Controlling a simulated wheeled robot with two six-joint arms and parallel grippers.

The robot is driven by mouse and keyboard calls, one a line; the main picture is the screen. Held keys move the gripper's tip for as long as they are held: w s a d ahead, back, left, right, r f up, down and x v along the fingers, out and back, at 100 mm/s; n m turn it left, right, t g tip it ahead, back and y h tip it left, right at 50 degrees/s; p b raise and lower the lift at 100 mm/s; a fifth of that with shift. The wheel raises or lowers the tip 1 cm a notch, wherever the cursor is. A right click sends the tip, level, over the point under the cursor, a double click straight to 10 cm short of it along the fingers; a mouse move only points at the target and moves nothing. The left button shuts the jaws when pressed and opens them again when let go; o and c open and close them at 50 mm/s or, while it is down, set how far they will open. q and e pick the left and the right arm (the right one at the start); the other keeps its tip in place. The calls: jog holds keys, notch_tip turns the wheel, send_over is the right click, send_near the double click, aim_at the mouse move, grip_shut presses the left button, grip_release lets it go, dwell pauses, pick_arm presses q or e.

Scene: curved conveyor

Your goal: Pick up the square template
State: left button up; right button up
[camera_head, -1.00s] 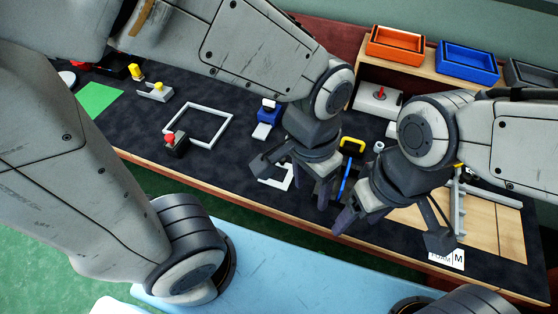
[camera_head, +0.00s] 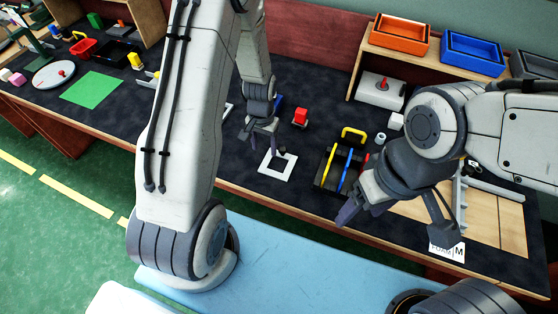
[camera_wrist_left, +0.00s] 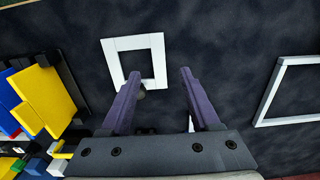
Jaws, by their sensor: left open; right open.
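A small thick white square frame (camera_head: 276,174) lies flat on the dark mat; it shows whole in the left wrist view (camera_wrist_left: 132,43). A larger thin white frame shows in the left wrist view (camera_wrist_left: 270,92) at right; in the head view my left arm hides most of it. My left gripper (camera_head: 262,142) is open and empty near the small frame's far side. In the left wrist view its fingers (camera_wrist_left: 160,73) point toward the small frame, one tip overlapping its lower edge; contact cannot be told. My right gripper (camera_head: 360,208) is open and empty near the table's front edge.
A black tray (camera_head: 322,184) with yellow and blue tools stands right of the small frame, near my right gripper. Orange (camera_head: 400,38) and blue (camera_head: 472,54) bins sit on a shelf. A green sheet (camera_head: 92,89) lies at left.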

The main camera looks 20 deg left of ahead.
aim_at(266, 161)
pick_arm(q)
jog(key=shift+f+p, duration=0.5)
jog(key=shift+f, duration=2.35)
jog(key=shift+d, duration=0.1)
grip_shut()
